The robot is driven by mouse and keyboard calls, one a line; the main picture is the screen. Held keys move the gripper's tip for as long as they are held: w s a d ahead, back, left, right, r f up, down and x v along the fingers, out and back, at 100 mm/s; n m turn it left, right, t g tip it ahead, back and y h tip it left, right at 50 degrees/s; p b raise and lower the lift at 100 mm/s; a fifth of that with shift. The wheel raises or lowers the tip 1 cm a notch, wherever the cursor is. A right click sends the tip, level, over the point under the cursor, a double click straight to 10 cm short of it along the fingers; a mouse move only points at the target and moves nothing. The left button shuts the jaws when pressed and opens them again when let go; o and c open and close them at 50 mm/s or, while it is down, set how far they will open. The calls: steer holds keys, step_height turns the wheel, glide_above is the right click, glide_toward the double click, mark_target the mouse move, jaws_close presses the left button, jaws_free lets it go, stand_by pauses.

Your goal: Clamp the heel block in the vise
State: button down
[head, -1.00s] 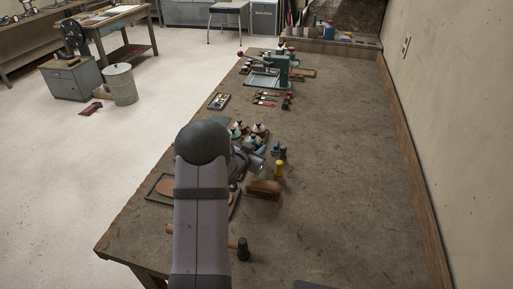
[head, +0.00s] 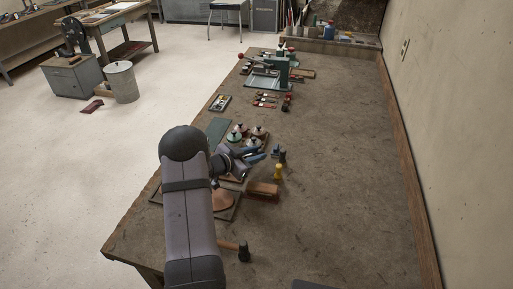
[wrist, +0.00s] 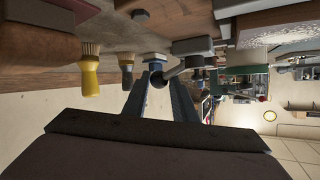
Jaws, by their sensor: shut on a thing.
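My gripper (head: 252,156) is low over the workbench, its fingers pointing right. In the wrist view its two blue-grey fingers (wrist: 161,92) close in around a grey lever with a dark ball end (wrist: 172,72). I cannot tell what the lever belongs to. A brown block (head: 262,189), possibly a brush, lies on the bench right of and nearer than my gripper. I cannot pick out the heel block for certain. A green bench device with a red-knobbed handle (head: 283,68) stands farther back. I cannot tell whether it is the vise.
A hammer (head: 243,250) lies in front, and small tools lie farther back. The bench's right side is clear.

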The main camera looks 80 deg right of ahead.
steer(key=m+g+y, duration=0.1)
steer(key=a+m+g, duration=0.1)
steer(key=m+g+y, duration=0.1)
steer(key=shift+w+a+f+m+y, duration=0.25)
steer(key=shift+a+f+m+y, duration=0.05)
steer(key=shift+a, duration=0.05)
steer(key=m+g+y+b, duration=0.1)
steer(key=a+m+g+y+b, duration=0.1)
steer(key=shift+w+f+b, duration=0.1)
steer(key=shift+w+b, duration=0.1)
steer(key=shift+b, duration=0.1)
steer(key=shift+w+a+m+g+y+b, duration=0.1)
steer(key=shift+m+g+y+b, duration=0.2)
steer(key=shift+m+y+b, duration=0.25)
steer(key=shift+a, duration=0.1)
steer(key=c, duration=1.6)
jaws_free()
steer(key=shift+o, duration=0.4)
steer(key=shift+r, duration=0.25)
